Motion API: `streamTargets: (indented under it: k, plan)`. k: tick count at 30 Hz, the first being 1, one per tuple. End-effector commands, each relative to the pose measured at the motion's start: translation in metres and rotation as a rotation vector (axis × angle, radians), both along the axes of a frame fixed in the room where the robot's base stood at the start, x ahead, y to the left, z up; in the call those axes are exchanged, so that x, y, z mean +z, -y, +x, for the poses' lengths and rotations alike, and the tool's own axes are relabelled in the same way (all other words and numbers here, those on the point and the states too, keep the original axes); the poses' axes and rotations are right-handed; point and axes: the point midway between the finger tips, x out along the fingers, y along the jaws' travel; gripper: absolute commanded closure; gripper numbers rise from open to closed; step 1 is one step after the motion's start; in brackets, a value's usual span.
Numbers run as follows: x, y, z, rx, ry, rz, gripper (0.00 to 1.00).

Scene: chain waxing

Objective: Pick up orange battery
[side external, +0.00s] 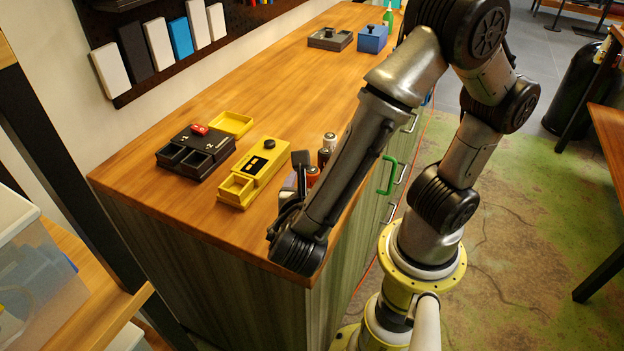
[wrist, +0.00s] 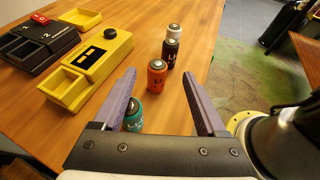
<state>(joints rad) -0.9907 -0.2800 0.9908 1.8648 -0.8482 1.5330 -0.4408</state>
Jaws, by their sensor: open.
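The orange battery (wrist: 157,76) stands upright on the wooden counter in the wrist view, beyond and between my fingertips. In the side view its orange top (side external: 312,173) shows just past my gripper, partly hidden. My gripper (wrist: 162,85) is open and empty, its two purple-grey fingers spread either side of the line to the battery. In the side view my gripper (side external: 299,172) is low over the counter, largely hidden behind my arm. I cannot tell whether the fingers touch the battery.
A black battery (wrist: 170,53) and a white one (wrist: 174,32) stand just behind the orange one. A teal battery (wrist: 133,114) is beside the left finger. A yellow device (wrist: 88,62) and a dark numbered box (wrist: 40,42) lie left. The counter's edge is close on the right.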

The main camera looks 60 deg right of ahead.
Motion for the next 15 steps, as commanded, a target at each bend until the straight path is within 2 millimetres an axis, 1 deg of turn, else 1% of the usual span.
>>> streamTargets:
  k: [3, 5, 15]
  plan:
    - [-0.003, -0.009, -0.003, 0.044, -0.008, -0.012, 0.26]
    - [-0.003, -0.009, -0.003, 0.051, -0.008, -0.011, 0.26]
    - [-0.015, 0.019, 0.009, 0.048, -0.008, -0.009, 0.26]
